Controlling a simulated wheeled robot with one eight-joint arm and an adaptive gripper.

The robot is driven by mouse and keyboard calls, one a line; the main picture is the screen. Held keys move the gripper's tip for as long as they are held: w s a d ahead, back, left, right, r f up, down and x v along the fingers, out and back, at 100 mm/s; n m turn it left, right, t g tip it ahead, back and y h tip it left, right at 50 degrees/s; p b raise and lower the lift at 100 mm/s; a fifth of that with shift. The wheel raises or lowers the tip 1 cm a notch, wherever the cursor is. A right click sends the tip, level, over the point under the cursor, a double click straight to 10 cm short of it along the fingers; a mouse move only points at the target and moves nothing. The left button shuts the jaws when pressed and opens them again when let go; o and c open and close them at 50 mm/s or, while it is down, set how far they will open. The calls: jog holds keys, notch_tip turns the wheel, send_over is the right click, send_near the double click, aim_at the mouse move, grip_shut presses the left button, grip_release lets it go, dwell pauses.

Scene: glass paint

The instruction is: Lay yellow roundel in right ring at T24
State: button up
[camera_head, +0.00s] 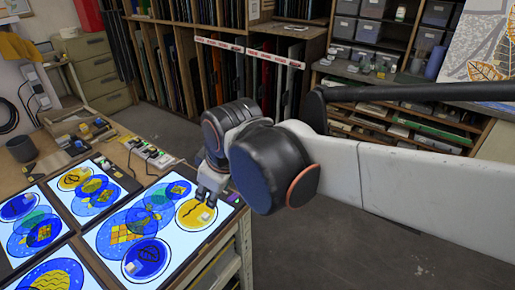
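A yellow roundel (190,215) with dark painted lines lies at the right end of the large lit panel (103,234), inside a dark ring outline. A small pale knob or block shows on its upper face. My gripper (207,199) points down just above the roundel's upper right part, close to this knob. Whether the fingertips touch it, and how far apart they are, is too small to tell. A blue roundel (147,260) with a dark pattern lies on the same panel, lower left. No T24 label can be read.
A second lit panel (107,181) lies behind, with another yellow roundel (72,179). A dark cup (22,149) is at far left. The table's right edge is close to my gripper; open floor lies beyond.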

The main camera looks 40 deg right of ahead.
jog(key=shift+s+a+m+t, duration=0.1)
jog(key=shift+s+m+t, duration=0.4)
jog(key=shift+s+m, duration=0.85)
jog(key=shift+s+a+m+t, duration=0.1)
jog(key=shift+s+m+t, duration=0.4)
jog(key=shift+s+m, duration=0.8)
jog(key=shift+w+m, duration=0.25)
